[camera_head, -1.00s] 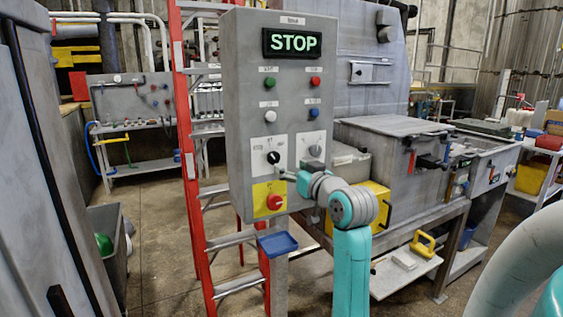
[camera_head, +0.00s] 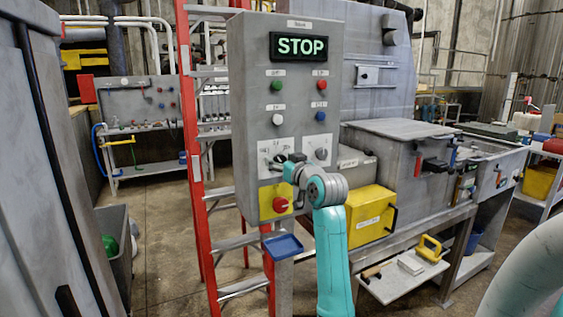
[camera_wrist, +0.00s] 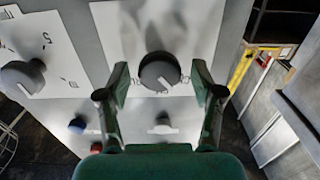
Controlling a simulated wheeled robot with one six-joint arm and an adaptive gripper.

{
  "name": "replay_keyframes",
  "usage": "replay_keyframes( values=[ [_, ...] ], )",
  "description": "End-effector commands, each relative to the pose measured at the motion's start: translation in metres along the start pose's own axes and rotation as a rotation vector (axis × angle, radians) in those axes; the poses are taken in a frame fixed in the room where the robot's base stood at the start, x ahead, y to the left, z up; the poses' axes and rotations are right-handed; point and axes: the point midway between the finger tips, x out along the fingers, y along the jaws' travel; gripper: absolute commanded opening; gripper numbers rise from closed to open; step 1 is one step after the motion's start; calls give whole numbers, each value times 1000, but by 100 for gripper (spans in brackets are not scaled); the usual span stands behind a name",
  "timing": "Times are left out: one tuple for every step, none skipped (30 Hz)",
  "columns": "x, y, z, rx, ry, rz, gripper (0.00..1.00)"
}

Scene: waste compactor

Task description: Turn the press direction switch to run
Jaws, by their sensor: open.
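The grey control panel (camera_head: 243,100) has a display (camera_head: 299,46) that reads STOP. Two rotary switches sit on white plates low on it. The left switch (camera_head: 279,159) is partly covered by my gripper (camera_head: 292,167). In the wrist view, seen upside down, this dark round knob (camera_wrist: 158,68) with a pale pointer mark lies between the open fingers of my gripper (camera_wrist: 159,78). A gap shows on both sides, and I cannot tell whether either finger touches it. The right switch (camera_head: 319,154) also shows in the wrist view (camera_wrist: 22,78). I cannot read the plate labels, so which is the press direction switch is unclear.
A red button on yellow (camera_head: 280,204) sits just below the left switch. Green (camera_head: 277,85), red (camera_head: 321,85), white (camera_head: 277,120) and blue (camera_head: 320,116) buttons sit above. A red ladder (camera_head: 192,150) stands left and a blue tray (camera_head: 283,246) is below.

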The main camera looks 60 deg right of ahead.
Motion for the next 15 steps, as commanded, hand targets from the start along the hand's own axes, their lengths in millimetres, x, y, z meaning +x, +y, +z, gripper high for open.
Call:
replay_keyframes(
  values=[
    [1, 0, 0, 0, 0, 0, 67],
    [1, 0, 0, 0, 0, 0, 67],
    [1, 0, 0, 0, 0, 0, 67],
    [1, 0, 0, 0, 0, 0, 67],
    [1, 0, 0, 0, 0, 0, 67],
    [1, 0, 0, 0, 0, 0, 67],
    [1, 0, 0, 0, 0, 0, 67],
    [1, 0, 0, 0, 0, 0, 64],
    [1, 0, 0, 0, 0, 0, 54],
    [1, 0, 0, 0, 0, 0, 47],
    [1, 0, 0, 0, 0, 0, 39],
    [1, 0, 0, 0, 0, 0, 29],
    [1, 0, 0, 0, 0, 0, 22],
    [1, 0, 0, 0, 0, 0, 14],
    [1, 0, 0, 0, 0, 0, 8]
  ],
)
